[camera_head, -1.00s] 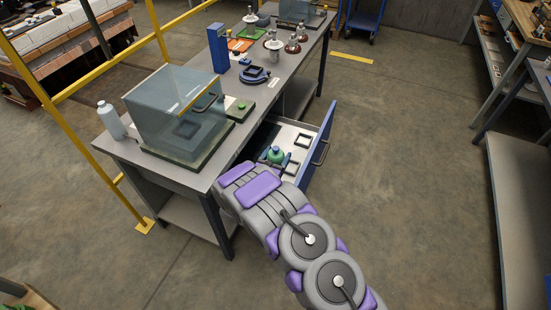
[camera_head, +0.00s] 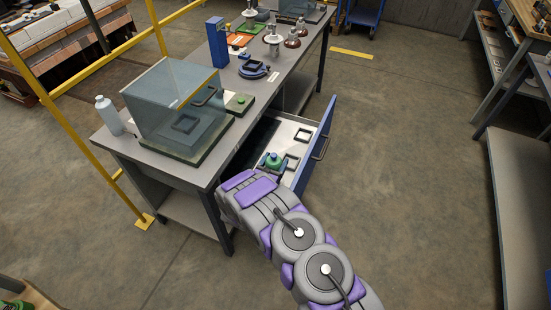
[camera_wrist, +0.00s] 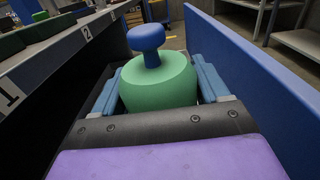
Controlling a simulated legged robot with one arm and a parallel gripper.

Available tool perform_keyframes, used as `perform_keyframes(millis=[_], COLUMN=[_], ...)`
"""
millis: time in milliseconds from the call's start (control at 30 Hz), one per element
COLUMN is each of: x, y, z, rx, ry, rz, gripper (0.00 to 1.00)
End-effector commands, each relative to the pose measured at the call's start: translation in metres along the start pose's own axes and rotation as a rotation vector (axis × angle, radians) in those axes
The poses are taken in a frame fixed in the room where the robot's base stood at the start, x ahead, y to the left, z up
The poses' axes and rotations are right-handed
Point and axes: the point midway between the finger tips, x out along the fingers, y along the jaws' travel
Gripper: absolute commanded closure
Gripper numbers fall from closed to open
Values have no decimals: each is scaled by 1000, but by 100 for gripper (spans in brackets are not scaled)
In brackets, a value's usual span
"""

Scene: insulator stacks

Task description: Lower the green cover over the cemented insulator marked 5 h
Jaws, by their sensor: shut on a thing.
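The green cover (camera_wrist: 158,85) with its blue mushroom-shaped knob (camera_wrist: 147,40) stands upright in the middle of the wrist view. My gripper (camera_wrist: 160,90) has a blue finger on each side of it and is shut on it. In the head view the green cover (camera_head: 272,161) and my gripper are over the open drawer; I cannot tell whether the cover touches its floor. Insulators with brown bases (camera_head: 272,38) stand on the far part of the bench. No 5 h mark is readable, so I cannot tell which insulator bears it.
The open drawer (camera_head: 313,165) has a blue front close to my gripper's right side, also in the wrist view (camera_wrist: 255,85). A glass box (camera_head: 175,105), a white bottle (camera_head: 109,115) and a blue post (camera_head: 217,42) stand on the bench.

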Motion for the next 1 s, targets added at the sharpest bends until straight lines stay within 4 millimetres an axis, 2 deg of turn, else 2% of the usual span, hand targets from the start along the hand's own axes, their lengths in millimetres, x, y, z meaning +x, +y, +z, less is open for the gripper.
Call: perform_keyframes(millis=[700,1000], x=[0,1], y=[0,0], z=[-51,-64], rx=[2,3], ry=[-2,-2], rz=[1,0], gripper=[56,56])
